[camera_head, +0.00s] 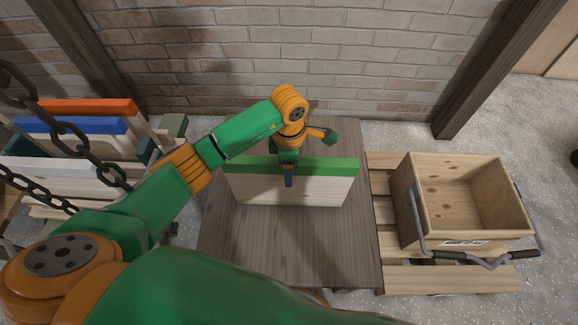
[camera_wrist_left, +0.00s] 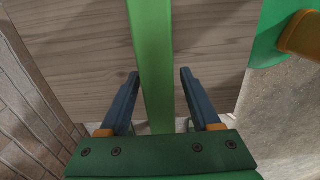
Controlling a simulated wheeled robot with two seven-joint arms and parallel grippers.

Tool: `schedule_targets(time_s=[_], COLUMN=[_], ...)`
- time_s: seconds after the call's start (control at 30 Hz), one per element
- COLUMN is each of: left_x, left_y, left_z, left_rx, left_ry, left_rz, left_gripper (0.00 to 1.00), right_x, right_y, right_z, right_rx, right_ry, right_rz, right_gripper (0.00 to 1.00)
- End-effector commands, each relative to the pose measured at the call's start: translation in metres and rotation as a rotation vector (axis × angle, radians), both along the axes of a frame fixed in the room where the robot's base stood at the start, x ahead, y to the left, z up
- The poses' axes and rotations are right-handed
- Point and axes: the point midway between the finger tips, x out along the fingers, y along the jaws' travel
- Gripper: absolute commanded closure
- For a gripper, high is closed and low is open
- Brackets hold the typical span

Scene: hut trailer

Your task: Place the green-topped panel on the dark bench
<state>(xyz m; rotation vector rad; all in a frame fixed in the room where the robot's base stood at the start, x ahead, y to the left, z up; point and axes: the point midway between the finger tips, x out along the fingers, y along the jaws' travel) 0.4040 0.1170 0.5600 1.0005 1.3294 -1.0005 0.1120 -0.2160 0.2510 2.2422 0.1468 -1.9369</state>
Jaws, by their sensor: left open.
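The green-topped panel (camera_head: 300,188), pale wood with a green strip along its upper edge, stands upright on the dark bench (camera_head: 300,250). In the left wrist view its green top edge (camera_wrist_left: 152,50) runs down between my fingers, and the bench top (camera_wrist_left: 90,50) shows on both sides. My left gripper (camera_head: 288,180) is at the panel's top edge, near the middle of its length. It is open, with one finger on each side of the panel and gaps showing beside the strip (camera_wrist_left: 160,78). My right gripper is not in view.
A wooden crate (camera_head: 425,205) with metal handles sits on a slatted pallet (camera_head: 450,278) to the right. Panels with orange (camera_head: 90,106), blue (camera_head: 75,126) and white tops stand at left, behind a hanging chain (camera_head: 90,150). A brick wall (camera_head: 260,55) rises behind the bench.

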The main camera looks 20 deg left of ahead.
Motion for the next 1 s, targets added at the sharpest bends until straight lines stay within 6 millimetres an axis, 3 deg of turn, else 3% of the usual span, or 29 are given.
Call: schedule_targets(time_s=[0.3, 0.5, 1.0], left_x=[0.001, 0.001, 0.0], left_y=[0.0, 0.0, 0.0], left_z=[0.079, 0.115, 0.121], left_rx=[0.001, 0.0, 0.0], left_ry=[-0.006, -0.003, 0.001], left_rz=[-0.001, 0.001, 0.0], left_gripper=[0.36, 0.36, 0.36], right_x=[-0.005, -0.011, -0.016], right_y=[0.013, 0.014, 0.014], right_z=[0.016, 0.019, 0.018], right_rx=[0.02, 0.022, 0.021], right_ry=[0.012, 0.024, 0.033], right_rz=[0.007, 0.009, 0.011], right_gripper=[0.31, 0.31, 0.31])
